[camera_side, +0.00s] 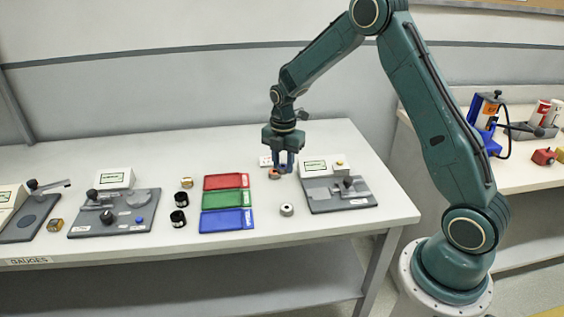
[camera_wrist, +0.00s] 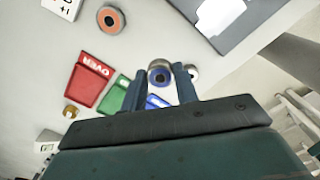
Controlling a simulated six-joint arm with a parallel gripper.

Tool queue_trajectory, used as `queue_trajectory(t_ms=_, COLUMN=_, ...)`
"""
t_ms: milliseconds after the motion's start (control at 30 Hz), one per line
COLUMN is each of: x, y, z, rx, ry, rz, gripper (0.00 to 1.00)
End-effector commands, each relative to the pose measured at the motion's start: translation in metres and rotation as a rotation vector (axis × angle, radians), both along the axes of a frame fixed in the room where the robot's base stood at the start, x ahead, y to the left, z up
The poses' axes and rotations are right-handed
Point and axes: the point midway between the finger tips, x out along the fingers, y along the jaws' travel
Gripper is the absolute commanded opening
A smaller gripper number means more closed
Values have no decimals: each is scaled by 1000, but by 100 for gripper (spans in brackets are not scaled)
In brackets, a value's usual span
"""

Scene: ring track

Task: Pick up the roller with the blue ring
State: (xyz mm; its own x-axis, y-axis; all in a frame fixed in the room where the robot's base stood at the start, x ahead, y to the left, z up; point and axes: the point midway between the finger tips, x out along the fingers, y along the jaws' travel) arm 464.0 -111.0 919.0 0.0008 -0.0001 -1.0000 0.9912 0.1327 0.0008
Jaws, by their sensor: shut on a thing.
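The roller with the blue ring (camera_wrist: 160,72) is between the two fingers of my gripper (camera_wrist: 159,68) in the wrist view, its ring face toward the camera. The fingers are shut on its sides. In the side view my gripper (camera_side: 285,165) points down over the right part of the bench, with a small patch of blue between its fingertips. How high the roller is above the bench is hard to tell. A roller with an orange ring (camera_side: 274,173) stands just left of the fingertips and also shows in the wrist view (camera_wrist: 110,20).
A gauge plate (camera_side: 345,195) lies close to the right of my gripper. A grey roller (camera_side: 287,209) stands nearer the front. Red (camera_side: 226,182), green (camera_side: 228,199) and blue (camera_side: 226,220) trays lie to the left, with black rollers (camera_side: 180,200) beyond them.

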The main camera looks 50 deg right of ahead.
Motion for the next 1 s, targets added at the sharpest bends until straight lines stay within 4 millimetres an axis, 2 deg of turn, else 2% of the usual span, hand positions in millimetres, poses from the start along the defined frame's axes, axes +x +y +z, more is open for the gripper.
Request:
queue_trajectory(t_ms=33, x=1, y=0, z=14, rx=-1, ry=-6, rz=0, gripper=5)
queue_trajectory(t_ms=200, x=1, y=0, z=51, rx=-1, ry=-5, rz=0, gripper=5)
queue_trajectory(t_ms=500, x=1, y=0, z=99, rx=-1, ry=-3, rz=0, gripper=5)
queue_trajectory(t_ms=700, x=0, y=0, z=113, rx=0, ry=0, rz=0, gripper=5)
queue_trajectory(t_ms=1000, x=0, y=0, z=115, rx=0, ry=0, rz=0, gripper=5)
